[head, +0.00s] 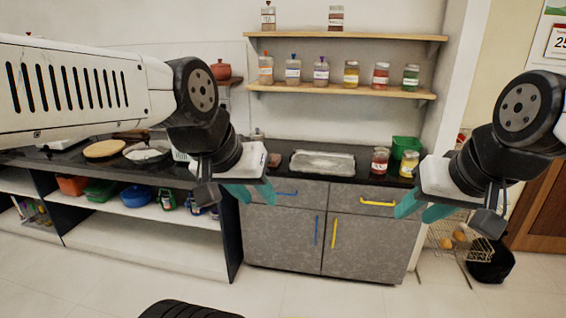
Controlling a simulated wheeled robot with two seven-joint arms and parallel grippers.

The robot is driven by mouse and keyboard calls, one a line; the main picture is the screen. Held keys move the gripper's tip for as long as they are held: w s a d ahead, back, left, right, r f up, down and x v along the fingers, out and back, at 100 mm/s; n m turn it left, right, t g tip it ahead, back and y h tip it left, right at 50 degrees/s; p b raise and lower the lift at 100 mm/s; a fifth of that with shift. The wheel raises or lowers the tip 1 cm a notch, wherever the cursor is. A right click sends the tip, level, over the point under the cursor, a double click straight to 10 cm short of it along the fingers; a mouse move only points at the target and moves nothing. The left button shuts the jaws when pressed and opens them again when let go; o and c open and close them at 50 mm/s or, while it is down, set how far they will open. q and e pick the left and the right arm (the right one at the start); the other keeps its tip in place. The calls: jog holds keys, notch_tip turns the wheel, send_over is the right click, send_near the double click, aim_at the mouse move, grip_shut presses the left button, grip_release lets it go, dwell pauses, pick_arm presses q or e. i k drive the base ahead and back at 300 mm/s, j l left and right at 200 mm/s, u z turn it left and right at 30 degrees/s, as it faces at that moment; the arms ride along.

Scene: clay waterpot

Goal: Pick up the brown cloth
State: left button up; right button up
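I cannot make out a brown cloth for certain in the head view. A small brown item (275,160) lies on the dark counter just behind my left gripper, too small to identify. My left gripper (252,192) hangs in front of the counter's left end, its teal fingers apart and nothing seen between them. My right gripper (422,209) is in front of the counter's right end, its teal fingers also apart and empty.
A sink or tray (322,162) is set in the counter (340,182). Red-lidded (380,160) and yellow-lidded (409,163) jars and a green container (405,147) stand at its right. A wire basket (458,241) is at the lower right. Open floor lies in front.

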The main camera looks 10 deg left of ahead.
aim_at(276, 158)
jog(key=i+j, duration=0.4)
jog(key=i, duration=0.15)
jog(key=i+j, duration=0.4)
jog(key=i, duration=0.15)
jog(key=i+j, duration=0.35)
jog(key=i, duration=0.2)
jog(key=i+j, duration=0.4)
jog(key=i, duration=0.15)
